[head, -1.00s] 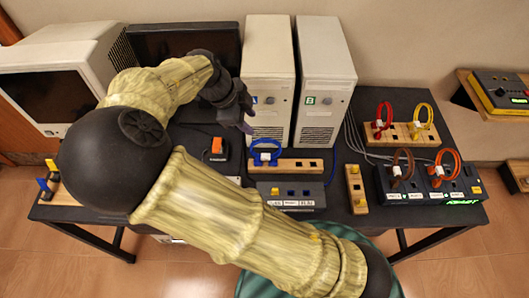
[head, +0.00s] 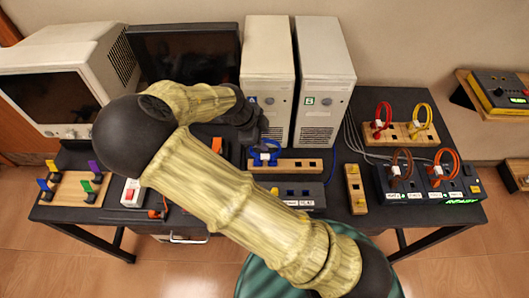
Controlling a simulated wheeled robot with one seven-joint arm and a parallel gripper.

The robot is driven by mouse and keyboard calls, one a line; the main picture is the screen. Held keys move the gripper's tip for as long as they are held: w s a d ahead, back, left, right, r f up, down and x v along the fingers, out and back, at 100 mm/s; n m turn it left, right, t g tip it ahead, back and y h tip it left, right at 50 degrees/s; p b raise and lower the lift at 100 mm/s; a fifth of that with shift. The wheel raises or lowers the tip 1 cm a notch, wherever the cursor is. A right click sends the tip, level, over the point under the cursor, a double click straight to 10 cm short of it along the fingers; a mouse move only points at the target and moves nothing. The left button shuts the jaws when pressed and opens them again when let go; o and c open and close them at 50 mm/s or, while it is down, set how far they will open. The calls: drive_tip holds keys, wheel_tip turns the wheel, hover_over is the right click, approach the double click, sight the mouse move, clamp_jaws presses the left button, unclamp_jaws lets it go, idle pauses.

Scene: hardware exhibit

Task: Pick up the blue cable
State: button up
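The blue cable (head: 254,157) is a small upright loop with a white tag. It stands at the left end of a wooden block (head: 300,165) in front of the two white computer towers. My gripper (head: 260,133) is just behind and above the loop, close to its top. Its dark fingers overlap the cable's upper part in the picture, and I cannot tell whether they touch it. Whether the fingers are open or shut is too small to see.
White towers (head: 268,70) and (head: 325,75) stand close behind. A dark socket box (head: 318,188) sits in front of the block. Red and yellow cables stand on another wooden block (head: 400,131) to the right; brown and orange ones stand on a black box (head: 415,188).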

sight(267, 142)
drive_tip(key=x, duration=0.5)
drive_tip(key=shift+d+f+p, duration=0.1)
drive_tip(key=shift+f+p, duration=0.05)
drive_tip(key=shift+p, duration=0.25)
drive_tip(key=shift+c, duration=0.5)
clamp_jaws()
